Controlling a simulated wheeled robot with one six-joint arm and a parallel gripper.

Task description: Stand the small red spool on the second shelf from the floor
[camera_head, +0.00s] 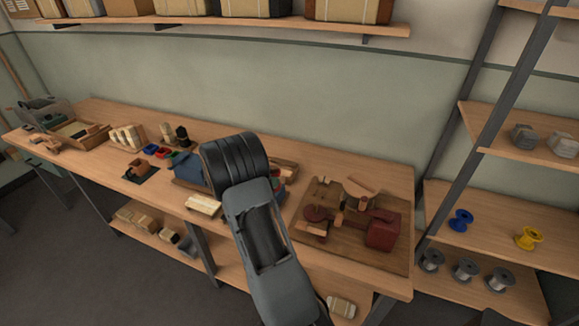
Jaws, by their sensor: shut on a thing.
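My arm reaches up over the workbench in the middle of the view, and its dark rounded joint covers part of the bench top. My gripper's fingers are not visible, so what they hold cannot be seen. I cannot make out a small red spool anywhere. The shelf rack stands at the right. Its lowest visible shelf (463,286) holds grey spools (466,269). The shelf above it (490,236) holds a blue spool (460,220) and a yellow spool (528,238), with a gap between them. It looks like the second from the floor, though the rack's foot is cut off.
The workbench (330,158) carries a wooden board with a dark red machine (383,230), small coloured trays (163,153) and a blue bin (190,168). A dark rack post (500,110) stands between bench and shelves.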

